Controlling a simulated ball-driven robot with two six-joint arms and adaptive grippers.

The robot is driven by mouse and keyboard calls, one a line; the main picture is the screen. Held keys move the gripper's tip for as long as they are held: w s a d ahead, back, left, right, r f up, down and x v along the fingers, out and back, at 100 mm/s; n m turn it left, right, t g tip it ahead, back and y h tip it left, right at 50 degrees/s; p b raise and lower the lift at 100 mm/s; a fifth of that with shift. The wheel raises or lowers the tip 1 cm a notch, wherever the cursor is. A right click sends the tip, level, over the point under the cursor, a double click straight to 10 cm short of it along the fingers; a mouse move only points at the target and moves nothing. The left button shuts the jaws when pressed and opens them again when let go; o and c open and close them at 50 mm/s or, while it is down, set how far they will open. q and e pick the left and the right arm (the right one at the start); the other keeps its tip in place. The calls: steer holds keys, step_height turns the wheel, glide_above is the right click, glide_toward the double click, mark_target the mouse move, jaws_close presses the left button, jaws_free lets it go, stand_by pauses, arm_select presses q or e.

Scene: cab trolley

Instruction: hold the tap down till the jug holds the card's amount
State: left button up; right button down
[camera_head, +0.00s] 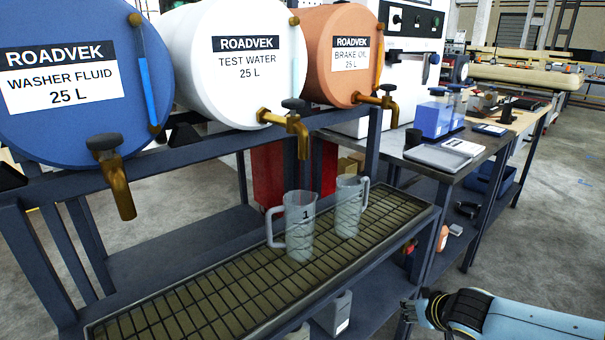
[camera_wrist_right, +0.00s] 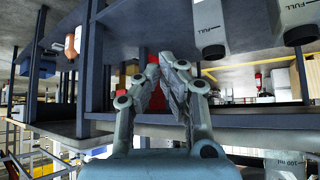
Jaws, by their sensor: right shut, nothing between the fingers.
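A clear jug marked "1" (camera_head: 301,235) stands upright on the drip grating (camera_head: 200,290), below the brass tap (camera_head: 291,124) of the white test water drum (camera_head: 238,70). A second clear jug (camera_head: 346,212) stands behind it to the right. I see no clear liquid level in either. Other brass taps are on the blue washer fluid drum (camera_head: 113,175) and the orange brake oil drum (camera_head: 383,98). My right gripper (camera_head: 408,309) is shut and empty, low to the right of the rack, away from the taps. Its fingers meet in the wrist view (camera_wrist_right: 164,66). My left gripper is out of view.
A bench (camera_head: 480,155) to the right holds a grey scale (camera_head: 437,157), a white sheet (camera_head: 462,146) whose text I cannot read, and blue boxes (camera_head: 433,119). Bottles (camera_head: 340,312) stand on the shelf under the grating. Dark rack posts (camera_wrist_right: 96,70) are near my right gripper.

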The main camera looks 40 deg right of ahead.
steer(key=w+a+r+n+t+p, duration=0.1)
steer(key=w+r+t+p, duration=0.35)
steer(key=r, duration=1.05)
steer(key=w+r+t, duration=0.1)
steer(key=w+r, duration=0.6)
steer(key=r, duration=0.8)
steer(key=a+r+n+y+p, duration=0.1)
steer(key=a+r+p, duration=0.1)
steer(key=a+r, duration=0.2)
steer(key=w+a+r+n+t+y+p, duration=0.1)
steer(key=a+r, duration=0.3)
steer(key=r, duration=0.7)
steer(key=a+r+n+t+y+p, duration=0.1)
steer(key=a+r+n+y+p, duration=0.1)
steer(key=r, duration=0.5)
steer(key=shift+w+a+r+n+y+p, duration=0.25)
steer(key=shift+a+r+n+y+p, duration=0.2)
steer(key=shift+a+n, duration=0.4)
steer(key=shift+a+m, duration=0.1)
steer(key=shift+m, duration=0.15)
